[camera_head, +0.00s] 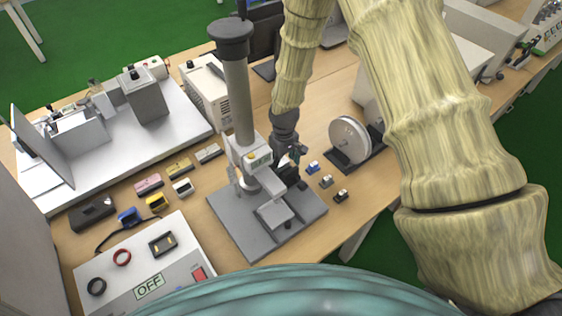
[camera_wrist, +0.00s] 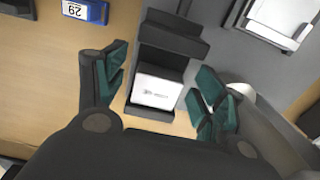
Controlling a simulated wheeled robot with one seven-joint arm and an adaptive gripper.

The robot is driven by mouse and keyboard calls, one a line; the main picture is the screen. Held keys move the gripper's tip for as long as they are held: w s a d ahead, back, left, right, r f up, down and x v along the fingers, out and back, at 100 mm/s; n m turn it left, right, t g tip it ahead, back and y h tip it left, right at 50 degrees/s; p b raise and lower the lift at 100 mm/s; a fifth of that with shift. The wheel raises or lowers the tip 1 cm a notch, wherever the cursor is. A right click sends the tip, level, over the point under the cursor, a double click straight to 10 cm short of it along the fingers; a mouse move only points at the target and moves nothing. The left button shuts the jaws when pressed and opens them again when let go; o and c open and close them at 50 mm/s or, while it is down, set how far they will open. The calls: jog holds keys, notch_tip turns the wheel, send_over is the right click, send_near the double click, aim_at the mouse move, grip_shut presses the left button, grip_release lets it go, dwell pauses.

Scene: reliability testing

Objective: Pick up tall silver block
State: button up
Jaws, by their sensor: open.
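My gripper (camera_head: 291,156) is beside the grey test stand, above its far right side in the head view. In the wrist view my gripper (camera_wrist: 160,78) is open, with green-padded fingers spread left and right. A dark grey bracket-like piece with a white-faced block (camera_wrist: 156,92) shows between and beyond the fingers; I cannot tell whether they touch it. No block is plainly the tall silver one. A small grey block (camera_head: 326,181) stands right of the stand, between a blue block (camera_head: 312,167) and a dark block (camera_head: 341,195).
The test stand (camera_head: 238,95) has a tall column on a grey base plate (camera_head: 305,212). A white panel with an OFF display (camera_head: 149,287) is at the lower left. A grey wheel device (camera_head: 350,140) stands to the right.

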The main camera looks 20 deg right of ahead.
jog(key=shift+f, duration=0.1)
jog(key=c, duration=1.2)
